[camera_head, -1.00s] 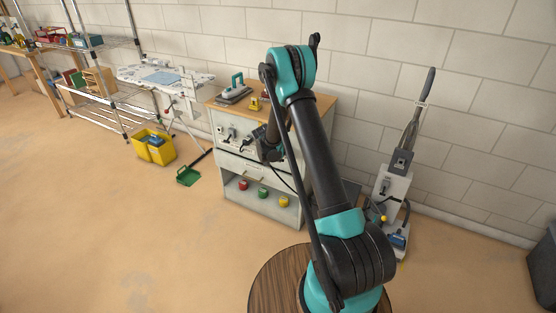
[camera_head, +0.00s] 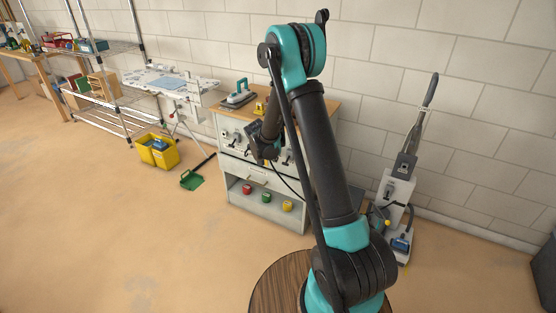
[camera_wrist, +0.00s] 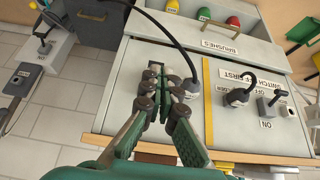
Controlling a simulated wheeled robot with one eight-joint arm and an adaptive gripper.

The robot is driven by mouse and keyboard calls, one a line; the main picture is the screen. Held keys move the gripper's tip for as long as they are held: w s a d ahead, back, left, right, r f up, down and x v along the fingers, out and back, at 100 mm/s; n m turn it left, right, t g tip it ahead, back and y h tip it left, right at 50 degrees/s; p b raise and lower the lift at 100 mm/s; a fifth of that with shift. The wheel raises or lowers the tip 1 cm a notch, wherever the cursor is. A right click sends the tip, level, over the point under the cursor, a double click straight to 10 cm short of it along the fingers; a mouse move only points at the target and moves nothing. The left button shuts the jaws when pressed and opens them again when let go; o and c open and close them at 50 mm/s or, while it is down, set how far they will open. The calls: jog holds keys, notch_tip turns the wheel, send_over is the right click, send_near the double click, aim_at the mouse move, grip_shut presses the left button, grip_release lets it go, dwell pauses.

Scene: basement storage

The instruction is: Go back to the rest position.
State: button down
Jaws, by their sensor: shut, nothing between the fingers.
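My gripper (camera_head: 262,150) hangs below my raised arm in the head view, in front of the grey cabinet (camera_head: 262,182). It is dark and small there, and its fingertips are hard to make out. In the wrist view my gripper (camera_wrist: 162,88) has green and dark fingers drawn together, with nothing between them. The cabinet's panel (camera_wrist: 226,105) lies behind the fingers, with a black hooked lever (camera_wrist: 238,96) and a switch (camera_wrist: 268,106) to their right. A black cable (camera_wrist: 178,38) runs down to a plug (camera_wrist: 186,87) beside the fingers, which partly hide the panel.
An iron (camera_head: 238,94) stands on the cabinet top. An upright floor machine (camera_head: 395,190) stands to the right by the wall. A yellow bucket (camera_head: 157,151), a green dustpan (camera_head: 192,180) and an ironing board (camera_head: 168,82) are left. The left foreground floor is clear.

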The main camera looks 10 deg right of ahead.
jog(key=shift+s+a+r, duration=0.3)
jog(key=shift+s, duration=0.1)
jog(key=s+d+r+n+y, duration=0.1)
jog(key=s+d+r+n, duration=0.1)
jog(key=s+d+r, duration=0.5)
jog(key=s+r+n+y, duration=0.1)
jog(key=s+r, duration=0.3)
jog(key=s, duration=0.6)
jog(key=s+d+n+y, duration=0.1)
jog(key=s+n, duration=0.3)
jog(key=s, duration=1.7)
jog(key=shift+d+f+g+y, duration=0.15)
jog(key=shift+d+g+y, duration=0.15)
jog(key=shift+d+g, duration=0.1)
